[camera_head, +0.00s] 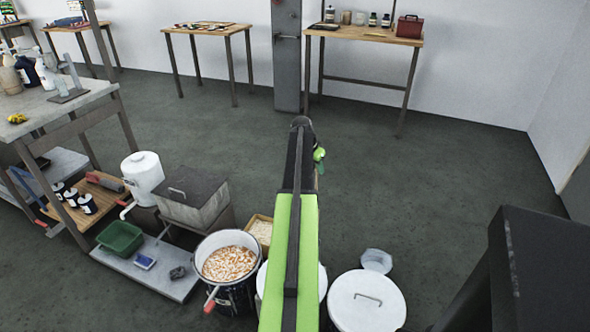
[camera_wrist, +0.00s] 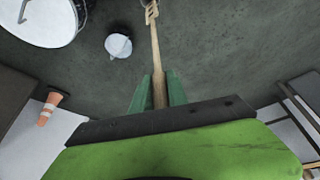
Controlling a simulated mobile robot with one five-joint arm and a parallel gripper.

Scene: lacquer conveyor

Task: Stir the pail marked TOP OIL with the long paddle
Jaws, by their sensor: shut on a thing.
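In the wrist view, my gripper (camera_wrist: 159,88) has its green fingers shut on the long paddle (camera_wrist: 156,50). The paddle's wooden shaft points away from the fingers, and its slotted end (camera_wrist: 152,12) is at the top edge. In the head view my green arm reaches up the middle, and I cannot make out the paddle. An open pail (camera_head: 228,262) with orange-and-white contents stands left of the arm. A lidded white pail (camera_head: 367,302) stands right of it, and another is partly hidden behind the arm. No TOP OIL marking is readable, so I cannot tell which pail bears it.
A small pale container (camera_head: 376,261) is on the floor behind the lidded pail. A grey box (camera_head: 193,198), white jug (camera_head: 142,172) and green tub (camera_head: 120,238) stand at left. A workbench (camera_head: 60,100) is further left. Floor beyond the pails is clear.

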